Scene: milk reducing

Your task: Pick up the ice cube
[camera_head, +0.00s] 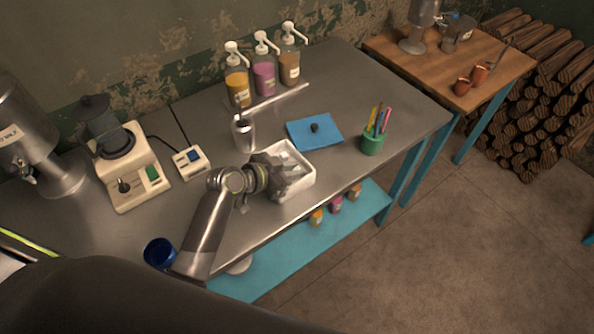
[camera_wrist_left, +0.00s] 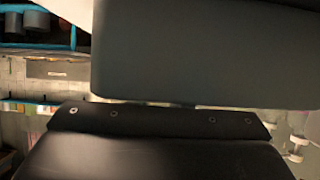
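A white open box (camera_head: 306,181) stands near the front edge of the steel table. My left gripper (camera_head: 285,178) reaches over and into it from the left and covers much of its inside. I cannot make out an ice cube; the box's contents are mostly hidden or too small to tell. In the left wrist view, large dark grey gripper parts (camera_wrist_left: 195,104) fill most of the picture, and nothing held can be made out between them. Whether the fingers are open or shut is unclear. My right gripper is not in view.
A steel cup (camera_head: 243,134) stands behind the box. A blue board (camera_head: 304,136) with a dark knob and a green pen cup (camera_head: 372,143) are to the right. Pump bottles (camera_head: 264,77) line the back. A blue cup (camera_head: 159,253) sits by my left arm.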

